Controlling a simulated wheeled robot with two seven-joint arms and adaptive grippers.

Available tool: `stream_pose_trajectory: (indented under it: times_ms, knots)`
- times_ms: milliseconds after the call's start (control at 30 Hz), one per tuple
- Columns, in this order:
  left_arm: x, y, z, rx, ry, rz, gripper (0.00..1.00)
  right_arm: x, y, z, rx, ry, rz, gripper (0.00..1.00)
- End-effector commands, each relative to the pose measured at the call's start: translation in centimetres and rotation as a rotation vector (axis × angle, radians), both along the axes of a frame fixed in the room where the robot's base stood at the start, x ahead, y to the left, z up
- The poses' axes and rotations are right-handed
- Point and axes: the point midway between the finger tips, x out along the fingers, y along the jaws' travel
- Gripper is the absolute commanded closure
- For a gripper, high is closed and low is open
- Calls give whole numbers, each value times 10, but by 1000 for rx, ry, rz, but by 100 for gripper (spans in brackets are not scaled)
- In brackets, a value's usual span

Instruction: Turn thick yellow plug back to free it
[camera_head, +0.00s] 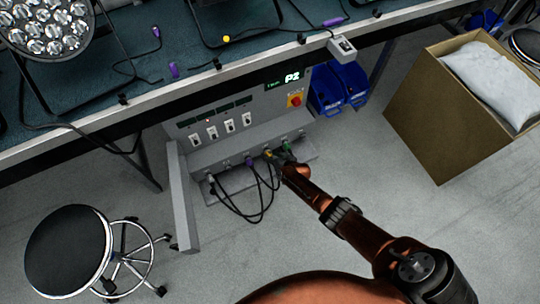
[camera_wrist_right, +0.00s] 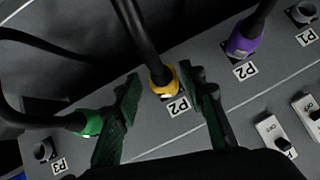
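The thick yellow plug (camera_wrist_right: 163,78) sits in a socket of the grey panel, with a thick black cable running from it. In the head view the yellow plug (camera_head: 268,153) is at the panel's lower ledge, close to my right gripper (camera_head: 284,158). In the right wrist view my right gripper (camera_wrist_right: 165,98) is open, with one finger on each side of the yellow plug and visible gaps between. Whether the plug is turned or locked cannot be told. My left gripper is not in view.
A green plug (camera_wrist_right: 88,124) sits just beside one finger. A purple plug (camera_wrist_right: 241,45) is on the other side. Switches (camera_wrist_right: 272,132) lie near the fingers. In the head view, a cardboard box (camera_head: 440,110) and a stool (camera_head: 68,252) stand on the floor.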

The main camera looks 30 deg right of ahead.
Motion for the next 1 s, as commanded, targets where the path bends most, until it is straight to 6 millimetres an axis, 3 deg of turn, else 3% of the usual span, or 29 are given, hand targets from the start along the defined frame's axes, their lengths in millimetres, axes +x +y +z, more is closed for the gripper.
stream_pose_trajectory:
  times_ms: [500, 1000]
  knots:
    - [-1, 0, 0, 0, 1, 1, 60, -5, 12, 3, 17, -1, 13, 58]
    - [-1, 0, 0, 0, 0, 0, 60, -46, -5, 37, 3, -3, 1, 58]
